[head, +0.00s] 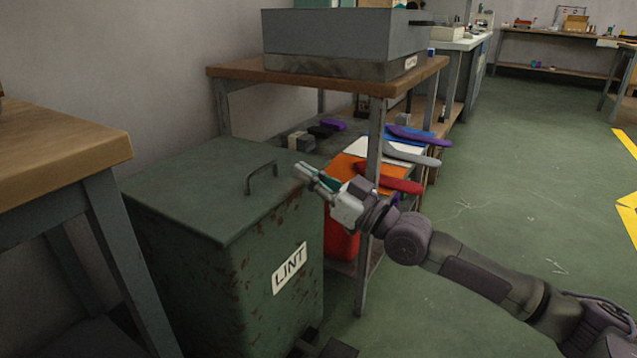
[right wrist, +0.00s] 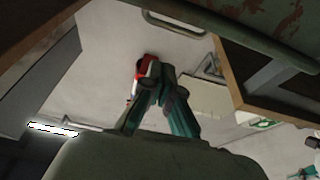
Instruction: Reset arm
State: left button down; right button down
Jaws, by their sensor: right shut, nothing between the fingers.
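My right gripper (head: 310,177) reaches in from the right in the head view, its teal fingers pointing left toward the green bin's lid. In the right wrist view its fingertips (right wrist: 158,76) are together, with nothing held between them. From the head view I cannot tell whether the fingers touch the lid or hover beside it. My left gripper is not in view.
The lidded LINT bin (head: 170,250) stands close to my right gripper. A wooden-topped shelf unit (head: 235,73) behind it carries a grey box (head: 330,35) and, below, colored flat forms (head: 385,180). Green floor (head: 520,190) is open to the right.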

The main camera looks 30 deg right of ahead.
jog(key=shift+f+v, duration=0.25)
jog(key=shift+v, duration=0.95)
